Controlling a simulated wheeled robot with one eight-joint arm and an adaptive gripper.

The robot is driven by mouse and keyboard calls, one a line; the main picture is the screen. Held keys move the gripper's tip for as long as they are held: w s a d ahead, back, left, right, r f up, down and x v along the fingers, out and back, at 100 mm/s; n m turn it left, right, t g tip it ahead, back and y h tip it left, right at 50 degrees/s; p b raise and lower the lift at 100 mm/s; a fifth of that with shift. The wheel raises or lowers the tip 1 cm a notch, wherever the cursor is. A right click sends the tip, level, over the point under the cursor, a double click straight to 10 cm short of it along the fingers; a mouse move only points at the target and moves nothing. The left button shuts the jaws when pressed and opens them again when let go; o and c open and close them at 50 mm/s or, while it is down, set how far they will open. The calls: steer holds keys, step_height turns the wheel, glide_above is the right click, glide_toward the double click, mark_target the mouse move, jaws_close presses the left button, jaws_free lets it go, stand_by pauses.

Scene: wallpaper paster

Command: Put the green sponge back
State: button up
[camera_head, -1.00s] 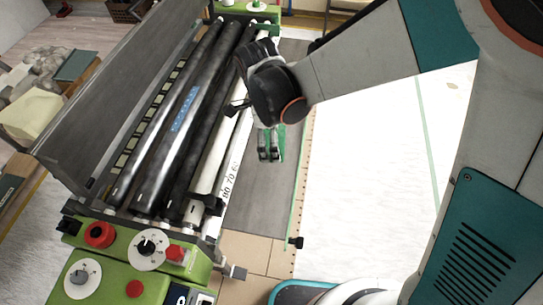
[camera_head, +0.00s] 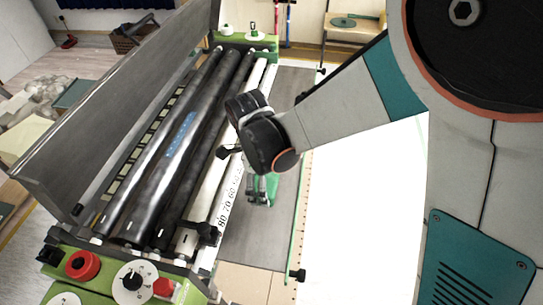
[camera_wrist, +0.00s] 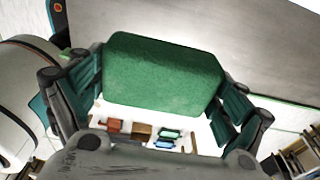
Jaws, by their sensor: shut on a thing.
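The green sponge (camera_wrist: 165,75) fills the middle of the wrist view, held between the two fingers of my gripper (camera_wrist: 165,100). It is a flat green block with cut corners. In the head view my gripper (camera_head: 262,188) hangs beside the rollers of the wallpaper paster (camera_head: 140,190), over the grey board at its right. A bit of the green sponge (camera_head: 271,190) shows at the fingertips there. My wrist hides part of the rollers and board. I cannot tell the exact gap between the sponge and the board.
The grey board (camera_head: 250,240) has bare surface below my gripper. A white sheet (camera_head: 360,220) lies to its right. The paster's green control end (camera_head: 100,285) with red knobs is at the lower left. A table with a green disc (camera_head: 345,22) stands at the back.

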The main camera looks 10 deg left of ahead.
mark_target(267, 211)
step_height(267, 211, down, 12)
steer(key=b, duration=0.7)
steer(key=shift+r, duration=0.2)
steer(key=shift+f+b, duration=0.3)
steer(key=shift+f, duration=0.1)
steer(key=o, duration=0.8)
steer(key=shift+r, duration=0.1)
